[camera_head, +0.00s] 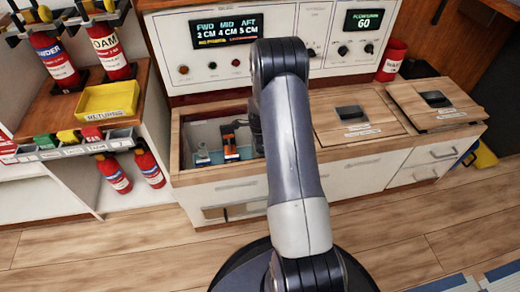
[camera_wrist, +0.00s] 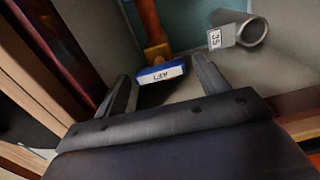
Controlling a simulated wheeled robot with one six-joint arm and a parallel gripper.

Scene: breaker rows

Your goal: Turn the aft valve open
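The aft valve shows in the wrist view as an orange handle (camera_wrist: 151,28) with a blue-and-white tag (camera_wrist: 160,74) that reads AFT. My gripper (camera_wrist: 162,70) is open, with one finger on each side of the tag; whether either finger touches it I cannot tell. In the head view an orange-handled valve (camera_head: 230,146) stands in the open compartment (camera_head: 189,119) of the counter. My arm hides the right part of the compartment and most of my gripper there.
A grey pipe end (camera_wrist: 253,32) with a tag reading 35 lies right of the handle. The compartment walls are close around my gripper. Closed wooden lids (camera_head: 345,122) cover the counter to the right. A panel display (camera_head: 226,31) lists FWD, MID and AFT centimetre values.

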